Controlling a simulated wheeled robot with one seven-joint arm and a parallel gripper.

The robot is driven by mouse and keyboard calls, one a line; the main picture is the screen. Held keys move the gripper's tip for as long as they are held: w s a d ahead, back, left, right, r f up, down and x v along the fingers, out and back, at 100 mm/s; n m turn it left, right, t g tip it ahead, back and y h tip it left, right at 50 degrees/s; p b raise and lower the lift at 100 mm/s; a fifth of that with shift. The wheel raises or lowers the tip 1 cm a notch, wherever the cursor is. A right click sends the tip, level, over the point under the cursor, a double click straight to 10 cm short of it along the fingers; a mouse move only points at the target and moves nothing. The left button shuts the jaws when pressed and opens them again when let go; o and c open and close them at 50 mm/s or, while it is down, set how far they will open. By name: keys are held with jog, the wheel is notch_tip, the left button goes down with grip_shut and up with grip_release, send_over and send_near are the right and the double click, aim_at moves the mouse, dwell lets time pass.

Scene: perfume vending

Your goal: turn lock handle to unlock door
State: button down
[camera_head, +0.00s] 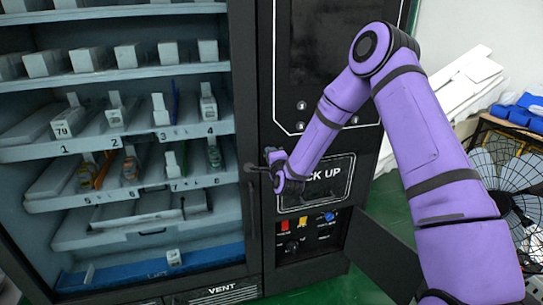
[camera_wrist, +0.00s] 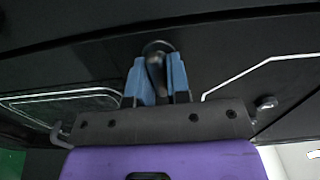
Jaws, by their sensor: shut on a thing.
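The lock handle (camera_wrist: 156,70) is a dark knob on the black door front of the vending machine. In the wrist view my gripper (camera_wrist: 157,68) has its two blue fingers on either side of the handle, shut on it. In the head view my gripper (camera_head: 262,166) reaches the machine's front, beside the glass door's right edge; my wrist hides part of the handle there. The glass door (camera_head: 140,150) appears closed, with shelves showing behind it.
A pick-up panel (camera_head: 318,184) lies just right of my gripper. A lower panel with coloured buttons (camera_head: 303,228) is below it, with a dark flap (camera_head: 385,255) standing out to its right. A black fan (camera_head: 510,175) and white boards (camera_head: 455,90) stand at the right.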

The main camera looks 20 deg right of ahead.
jog(key=shift+m, duration=0.3)
jog(key=c, duration=1.1)
grip_release()
jog(key=shift+c, duration=0.2)
jog(key=s, duration=1.1)
jog(key=shift+w, duration=0.1)
